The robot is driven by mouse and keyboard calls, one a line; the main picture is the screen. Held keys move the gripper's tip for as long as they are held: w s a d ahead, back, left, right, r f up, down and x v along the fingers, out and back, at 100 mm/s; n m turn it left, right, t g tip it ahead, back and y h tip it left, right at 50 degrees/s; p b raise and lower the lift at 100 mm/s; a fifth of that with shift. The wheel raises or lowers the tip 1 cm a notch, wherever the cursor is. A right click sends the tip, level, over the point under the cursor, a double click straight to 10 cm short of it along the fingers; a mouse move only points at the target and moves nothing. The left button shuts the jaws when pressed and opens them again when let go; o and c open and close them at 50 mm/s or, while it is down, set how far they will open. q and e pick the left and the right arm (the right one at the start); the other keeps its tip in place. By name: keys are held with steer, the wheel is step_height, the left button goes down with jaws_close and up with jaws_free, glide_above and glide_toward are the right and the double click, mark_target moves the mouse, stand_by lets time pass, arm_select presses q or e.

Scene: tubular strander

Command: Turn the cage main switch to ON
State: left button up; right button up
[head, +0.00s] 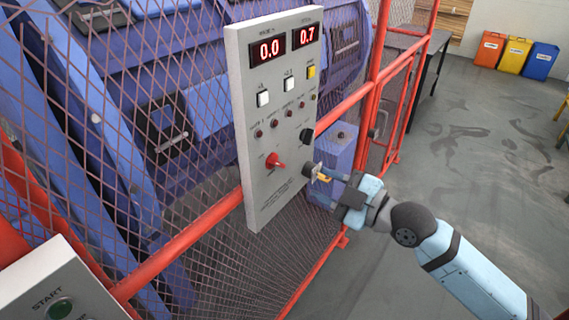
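A light grey control panel (257,100) hangs on the red cage frame. Its two red displays read 0.0 and 0.7. A red rotary switch (274,161) sits at its lower left, a black knob (306,135) at its right edge, and another dark knob (308,170) low at the right. The labels are too small to read, so I cannot tell which is the cage main switch. My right gripper (319,173) points at the lower dark knob from the right, its fingertips close to it. Contact and finger gap are unclear. My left gripper is out of view.
A red-framed mesh fence (190,235) stands around the blue machine (190,70). A second panel with a START button (60,308) is at the lower left. The grey floor (480,160) at right is largely clear.

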mark_target(280, 165)
steer(key=p+x, duration=0.1)
steer(key=x, duration=0.8)
steer(key=shift+w+a+p, duration=0.2)
steer(key=shift+a+p, duration=0.15)
steer(key=shift+c, duration=0.2)
jaws_close()
